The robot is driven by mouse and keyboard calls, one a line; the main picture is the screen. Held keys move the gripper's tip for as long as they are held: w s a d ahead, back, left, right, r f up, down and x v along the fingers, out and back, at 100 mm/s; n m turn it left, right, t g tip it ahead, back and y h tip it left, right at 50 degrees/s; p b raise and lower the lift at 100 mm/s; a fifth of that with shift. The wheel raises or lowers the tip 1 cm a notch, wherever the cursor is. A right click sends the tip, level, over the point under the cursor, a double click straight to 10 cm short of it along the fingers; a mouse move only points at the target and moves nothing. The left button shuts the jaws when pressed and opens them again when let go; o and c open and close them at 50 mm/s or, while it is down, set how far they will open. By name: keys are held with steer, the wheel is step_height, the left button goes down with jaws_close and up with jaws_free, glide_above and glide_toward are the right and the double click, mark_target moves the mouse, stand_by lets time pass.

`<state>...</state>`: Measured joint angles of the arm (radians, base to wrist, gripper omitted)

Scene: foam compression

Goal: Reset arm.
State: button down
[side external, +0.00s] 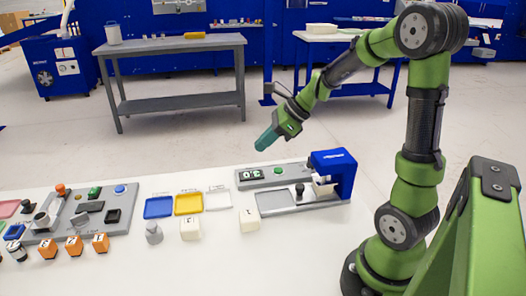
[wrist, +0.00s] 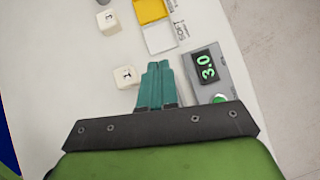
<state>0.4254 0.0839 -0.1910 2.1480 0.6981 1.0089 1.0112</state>
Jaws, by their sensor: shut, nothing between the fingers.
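My gripper (side external: 267,138) is shut and empty, held in the air above the white table (side external: 210,270). In the wrist view its teal fingers (wrist: 157,84) are together. The compression device (side external: 333,174), with a blue head and grey base, stands below and to the right of my gripper. Its display (side external: 251,174) reads 3.0 in the wrist view (wrist: 207,66). A green button (side external: 278,170) sits beside the display. A white marked cube (side external: 250,219) stands on the table just left of the device base. Another white cube (side external: 190,229) stands further left.
Blue (side external: 158,207), yellow (side external: 188,203) and white (side external: 217,199) trays lie left of the device. A grey weight (side external: 153,233) stands in front. Several orange cubes (side external: 74,246) and a grey button board (side external: 90,212) are at the far left. The air around my gripper is clear.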

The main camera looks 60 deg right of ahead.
steer(key=s+a+r+n+h, duration=0.1)
steer(key=s+a+r+n, duration=0.2)
steer(key=n, duration=0.9)
steer(key=s+a+r+n+h, duration=0.1)
steer(key=s+a+r+n, duration=0.3)
steer(key=s+a+n, duration=0.6)
steer(key=a+n, duration=0.1)
steer(key=n, duration=0.2)
steer(key=shift+s+h, duration=0.25)
steer(key=shift+h, duration=0.05)
stand_by(0.4)
steer(key=w+d+f+n, duration=0.3)
steer(key=w+d+n, duration=0.2)
steer(key=d+n, duration=0.4)
steer(key=w+d+f+n+t, duration=0.1)
steer(key=w+d+f+n, duration=0.3)
steer(key=d+n, duration=0.5)
steer(key=w+d+f+n+y, duration=0.1)
steer(key=w+d+f+n, duration=0.3)
steer(key=n, duration=1.3)
steer(key=w+d, duration=0.2)
steer(key=d, duration=0.2)
steer(key=shift+d+t, duration=0.3)
steer(key=shift+d, duration=0.1)
